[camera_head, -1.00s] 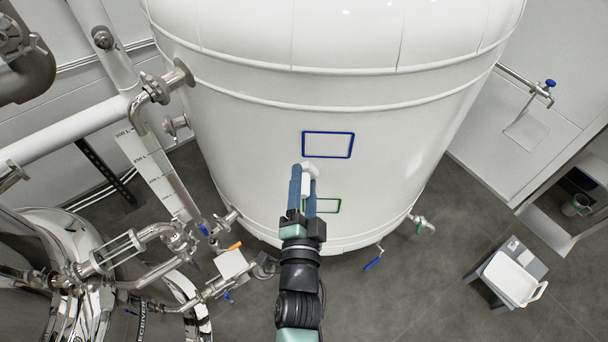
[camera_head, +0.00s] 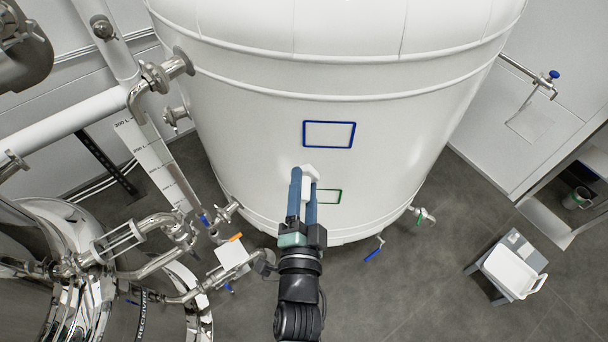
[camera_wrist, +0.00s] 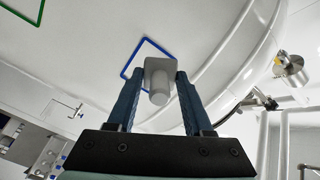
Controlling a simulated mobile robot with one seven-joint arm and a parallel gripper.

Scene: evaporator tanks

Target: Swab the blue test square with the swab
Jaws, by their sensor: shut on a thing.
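The blue test square (camera_head: 329,122) is a blue outline on the white tank wall (camera_head: 250,125). My gripper (camera_head: 303,190) is below it in the head view, its blue fingers pointing up toward the tank. The gripper is shut on the white swab (camera_head: 311,171), whose head shows just beyond the fingertips. In the wrist view the swab (camera_wrist: 159,80) sits between the two fingers and hides the lower part of the blue square (camera_wrist: 140,52). In the head view the swab is apart from the blue outline. Whether it touches the tank I cannot tell.
A green square (camera_head: 329,196) is on the tank lower down, partly behind my fingers. Pipes and valves (camera_head: 150,240) crowd the left. A small stand with a white tray (camera_head: 514,275) is at lower right.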

